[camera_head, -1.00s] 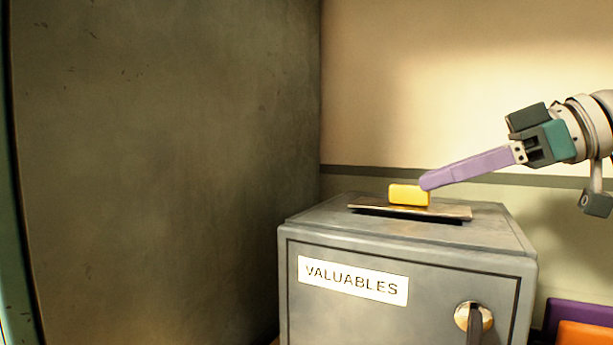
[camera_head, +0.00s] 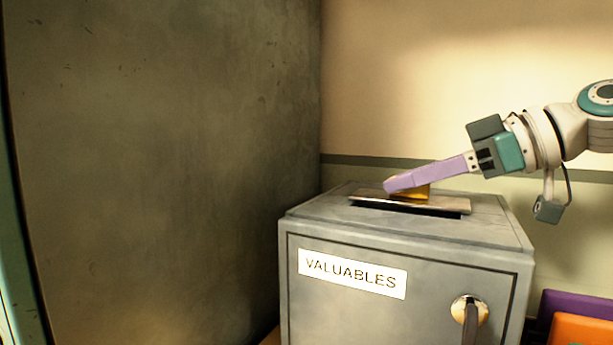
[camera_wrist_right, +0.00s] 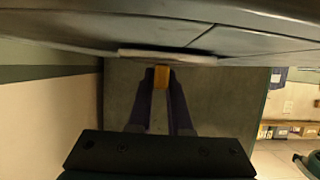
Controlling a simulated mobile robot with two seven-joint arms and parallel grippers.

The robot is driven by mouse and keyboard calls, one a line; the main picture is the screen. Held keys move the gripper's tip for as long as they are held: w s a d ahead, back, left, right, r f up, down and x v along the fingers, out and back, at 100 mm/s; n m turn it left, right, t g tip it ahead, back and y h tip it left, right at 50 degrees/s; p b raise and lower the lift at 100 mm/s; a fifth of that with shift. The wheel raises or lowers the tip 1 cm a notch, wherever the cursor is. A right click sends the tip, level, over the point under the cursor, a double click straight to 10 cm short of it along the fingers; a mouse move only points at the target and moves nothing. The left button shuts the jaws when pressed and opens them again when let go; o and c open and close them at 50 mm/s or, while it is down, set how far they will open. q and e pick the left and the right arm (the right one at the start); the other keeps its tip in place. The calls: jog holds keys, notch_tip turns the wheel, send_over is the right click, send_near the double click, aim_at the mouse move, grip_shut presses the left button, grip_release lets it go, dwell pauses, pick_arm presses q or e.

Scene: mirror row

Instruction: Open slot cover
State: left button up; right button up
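The slot cover is a flat metallic plate (camera_head: 440,205) on top of the grey safe labelled VALUABLES (camera_head: 420,240). A yellow block-like knob (camera_head: 418,194) stands on the plate. My right gripper (camera_head: 392,186) reaches in from the right, and its near purple finger hides much of the knob. In the right wrist view, the two fingers of that gripper (camera_wrist_right: 161,76) stand apart, with the yellow knob (camera_wrist_right: 161,88) between them. They look very near its sides; firm contact does not show. The plate lies on the safe's top with a dark gap under its front edge. My left gripper is out of view.
A large dark grey wall or panel (camera_head: 170,160) rises left of the safe. The safe's front has a round lock with a handle (camera_head: 471,312). Purple (camera_head: 580,306) and orange (camera_head: 580,330) items stand at lower right.

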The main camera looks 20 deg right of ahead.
grip_shut()
dwell(0.8)
jog(key=shift+w+d+r+b, duration=0.15)
jog(key=shift+w+d+b, duration=0.25)
jog(key=shift+w+d, duration=0.7)
jog(key=shift+s, duration=0.2)
jog(key=shift+o, duration=0.6)
grip_release()
jog(key=shift+s+a, duration=0.1)
jog(key=shift+a, duration=0.05)
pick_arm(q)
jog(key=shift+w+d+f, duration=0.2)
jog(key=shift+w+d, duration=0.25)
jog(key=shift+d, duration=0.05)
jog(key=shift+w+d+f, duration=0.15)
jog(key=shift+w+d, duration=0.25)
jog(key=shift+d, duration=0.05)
pick_arm(e)
jog(key=o, duration=0.5)
